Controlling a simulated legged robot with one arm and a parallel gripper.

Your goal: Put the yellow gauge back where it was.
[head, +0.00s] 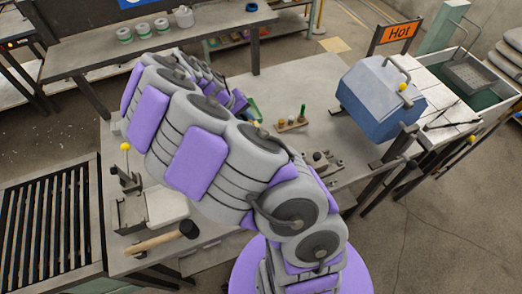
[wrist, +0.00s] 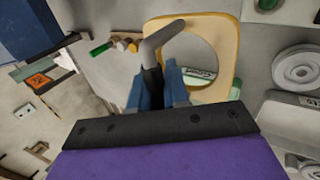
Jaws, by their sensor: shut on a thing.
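In the wrist view, the yellow gauge (wrist: 229,50) is a flat yellow plate with a large round hole. A grey bent bar (wrist: 165,36) rises from between the fingers, across the plate's left side. The exact contact is hidden. A pale green object partly shows through and below the hole. In the head view my arm hides the gripper and most of what it holds.
A blue box (head: 380,98) stands at the right, by an orange "Hot" sign (head: 399,33). A hammer (head: 160,241) lies at the front left. Bare tabletop shows around the rack.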

